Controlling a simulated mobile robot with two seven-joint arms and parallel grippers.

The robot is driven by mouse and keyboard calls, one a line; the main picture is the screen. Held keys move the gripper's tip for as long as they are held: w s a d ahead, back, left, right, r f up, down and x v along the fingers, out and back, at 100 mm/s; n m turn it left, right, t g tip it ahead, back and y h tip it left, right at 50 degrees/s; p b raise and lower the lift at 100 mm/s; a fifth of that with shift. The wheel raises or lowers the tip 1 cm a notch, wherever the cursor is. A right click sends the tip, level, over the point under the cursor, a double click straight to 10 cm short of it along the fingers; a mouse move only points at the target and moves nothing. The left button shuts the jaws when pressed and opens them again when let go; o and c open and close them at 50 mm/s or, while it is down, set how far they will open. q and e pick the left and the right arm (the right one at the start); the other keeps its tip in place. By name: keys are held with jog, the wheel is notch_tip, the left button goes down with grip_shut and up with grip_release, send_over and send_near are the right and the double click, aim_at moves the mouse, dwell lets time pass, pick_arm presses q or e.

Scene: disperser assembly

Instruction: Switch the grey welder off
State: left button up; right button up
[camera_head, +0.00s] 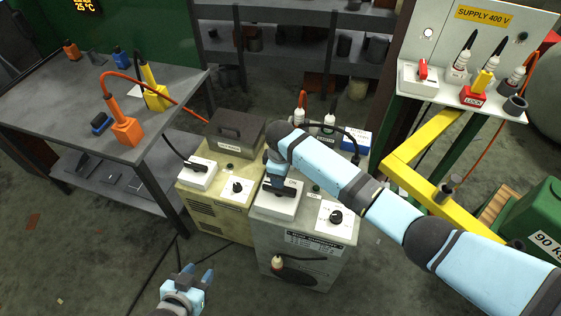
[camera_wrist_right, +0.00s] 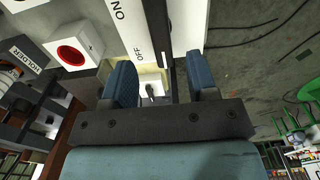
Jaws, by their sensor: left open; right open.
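The grey welder (camera_head: 262,244) stands in the middle, with a white switch box (camera_head: 290,208) and a dial (camera_head: 335,217) on top. My right gripper (camera_head: 278,186) points down over the switch box and hides much of it. In the right wrist view the switch box's white face (camera_wrist_right: 185,22) carries ON and OFF lettering. My open right gripper (camera_wrist_right: 160,82) has its fingers on either side of a dark lever-like part. I cannot tell whether they touch it. My left gripper (camera_head: 198,276) is open and empty, low over the floor, left of the welder.
The tan welder (camera_head: 232,222) stands close on the left, with its own switch box (camera_head: 197,174) and a dark case (camera_head: 235,132) on top. A workbench (camera_head: 60,95) is at left. A yellow frame (camera_head: 425,150) and the supply panel (camera_head: 500,50) stand at right.

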notch_tip(320, 180, up, 7)
jog(key=shift+f, duration=0.2)
dwell(0.5)
jog(key=s+d+f+m+t+y, duration=0.2)
jog(key=s+f+m+t+y, duration=0.3)
jog(key=s+f, duration=0.65)
jog(key=s+d+r+m+t+h, duration=0.1)
jog(key=s+d+m+t, duration=0.5)
jog(key=s+d, duration=1)
jog(key=shift+s+d+r+m+h, duration=0.15)
jog(key=shift+s+d+m+h, duration=0.2)
jog(key=shift+d, duration=0.2)
